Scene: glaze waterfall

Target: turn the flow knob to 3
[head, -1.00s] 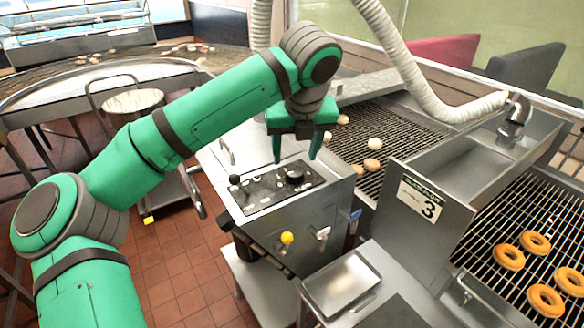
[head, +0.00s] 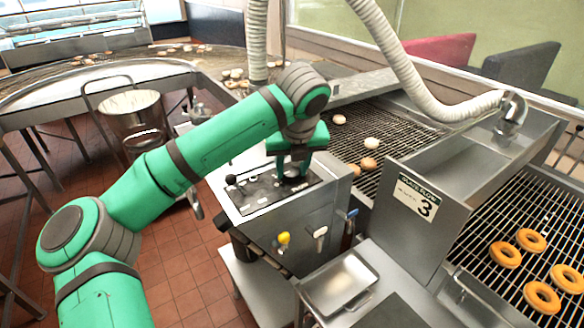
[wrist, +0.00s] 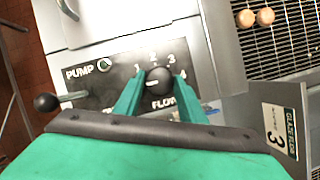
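The flow knob (wrist: 160,76) is a round black dial on the dark control panel (wrist: 100,93), with numbers 1 to 4 printed around its far side. Its pale pointer mark faces left in the wrist view, a little below the 1. My gripper (wrist: 159,88) has one green finger on each side of the knob. The fingers look slightly apart from it, with narrow gaps. In the head view my gripper (head: 292,176) is down at the panel (head: 258,195) and partly hides the knob. A glaze flow sign (head: 416,196) shows a 3.
A black ball-topped lever (wrist: 46,103) stands left of the knob, by the PUMP label. A yellow handle (head: 283,238) is on the cabinet front. The wire conveyor (head: 385,140) with several dough pieces runs behind. A ribbed hose (head: 420,85) arches over it.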

